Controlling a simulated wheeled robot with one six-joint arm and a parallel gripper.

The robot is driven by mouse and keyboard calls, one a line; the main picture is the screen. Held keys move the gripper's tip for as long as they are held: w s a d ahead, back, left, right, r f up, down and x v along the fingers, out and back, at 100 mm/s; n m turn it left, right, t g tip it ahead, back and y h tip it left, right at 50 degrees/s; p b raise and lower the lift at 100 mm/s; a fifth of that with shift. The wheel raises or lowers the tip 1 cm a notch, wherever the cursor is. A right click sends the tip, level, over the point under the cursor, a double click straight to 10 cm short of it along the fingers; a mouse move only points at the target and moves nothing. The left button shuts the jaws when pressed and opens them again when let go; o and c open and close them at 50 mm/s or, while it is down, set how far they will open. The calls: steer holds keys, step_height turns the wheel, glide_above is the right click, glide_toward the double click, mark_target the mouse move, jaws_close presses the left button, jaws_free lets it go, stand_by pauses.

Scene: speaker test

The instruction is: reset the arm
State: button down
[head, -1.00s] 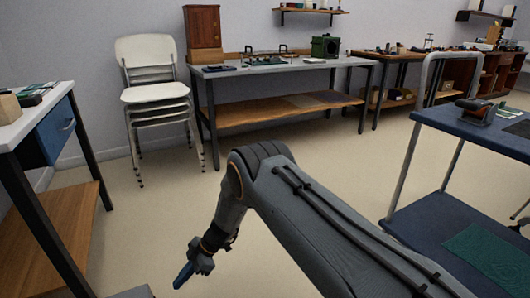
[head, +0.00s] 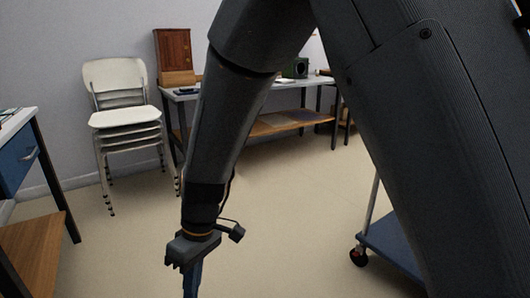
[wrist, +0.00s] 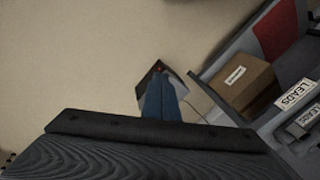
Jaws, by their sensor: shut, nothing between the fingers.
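My gripper (head: 192,284) hangs low at the bottom of the head view, pointing down over the beige floor, with its tips cut off by the frame edge. My arm fills much of the upper middle and right of that view. In the wrist view the blue fingers of my gripper (wrist: 158,72) are together, with nothing between them. Bare floor shows beyond them.
In the wrist view a cardboard box (wrist: 243,84) sits in a grey tray, right of the fingers, near labels reading LEADS (wrist: 296,95). Stacked white chairs (head: 125,118), a blue-drawer bench (head: 18,165) and a blue cart (head: 392,245) stand around open floor.

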steer(key=s+d+r+m+t+h, duration=0.1)
steer(key=s+d+r+m, duration=0.2)
steer(key=s+d, duration=0.3)
steer(key=s+d+r+m+t, duration=0.1)
steer(key=s+d+r+m, duration=0.25)
steer(key=d, duration=0.45)
steer(key=d+r+m+p, duration=0.3)
steer(key=d+r+p, duration=0.7)
steer(key=r+p, duration=0.3)
steer(key=d+r+m+h+p, duration=0.1)
steer(key=d+r+m+p, duration=0.2)
steer(key=d+r+p, duration=0.8)
step_height(320, 180, up, 4)
steer(key=p, duration=0.4)
steer(key=shift+d+f+m, duration=0.25)
steer(key=shift+m, duration=0.1)
steer(key=shift+s, duration=0.1)
